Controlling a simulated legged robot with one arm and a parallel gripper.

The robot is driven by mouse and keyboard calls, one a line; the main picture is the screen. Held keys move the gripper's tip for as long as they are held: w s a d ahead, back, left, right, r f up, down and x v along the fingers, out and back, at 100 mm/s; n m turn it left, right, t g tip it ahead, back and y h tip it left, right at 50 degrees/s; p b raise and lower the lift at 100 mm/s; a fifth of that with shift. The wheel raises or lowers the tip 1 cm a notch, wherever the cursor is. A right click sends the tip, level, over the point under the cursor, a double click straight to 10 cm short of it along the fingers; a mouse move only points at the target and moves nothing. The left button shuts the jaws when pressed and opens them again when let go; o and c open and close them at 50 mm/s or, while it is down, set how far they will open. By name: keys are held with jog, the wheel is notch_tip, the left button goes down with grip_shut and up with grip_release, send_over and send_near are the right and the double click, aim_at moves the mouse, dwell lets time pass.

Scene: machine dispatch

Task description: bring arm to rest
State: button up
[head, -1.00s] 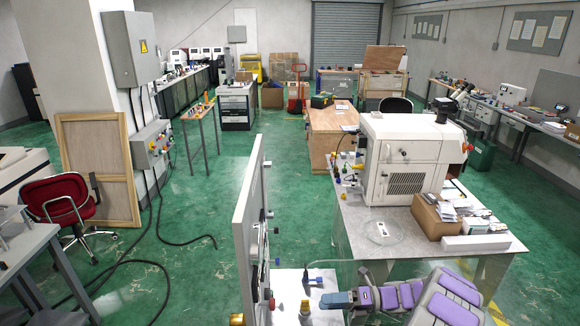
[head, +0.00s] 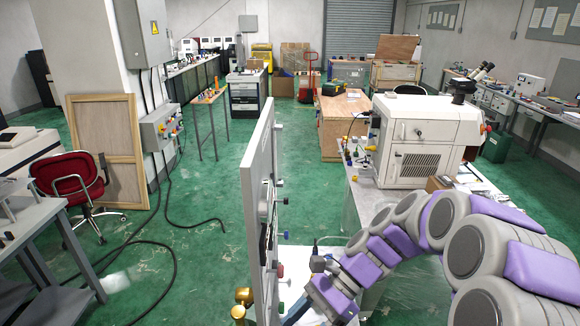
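My arm, grey with purple pads, arches from the lower right to the bottom middle of the head view. Its far end, with my gripper (head: 297,313), is low beside the upright panel, close to the bottom edge. The fingers are small and partly cut off or hidden, so I cannot tell whether they are open or shut. I see nothing clearly held.
An upright grey panel (head: 256,190) with knobs and fittings on its right face stands left of my gripper. A cream machine (head: 425,140) stands on a bench to the right, behind my arm. A red chair (head: 68,187) is at left. Green floor (head: 205,265) is open left of the panel.

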jog(key=s+d+f+n+t+h+b, duration=0.2)
jog(key=s+d+f+n+h+b, duration=0.2)
jog(key=s, duration=0.5)
jog(key=s+d+f+n+t+h+b, duration=0.2)
jog(key=s+d+f+n+h+b, duration=0.2)
jog(key=s+d+n, duration=0.3)
jog(key=s+f+n+h, duration=0.1)
jog(key=s, duration=0.2)
jog(key=shift+d+n+b, duration=0.3)
jog(key=shift+d+b, duration=0.05)
jog(key=shift+b, duration=0.05)
jog(key=shift+a+f, duration=0.1)
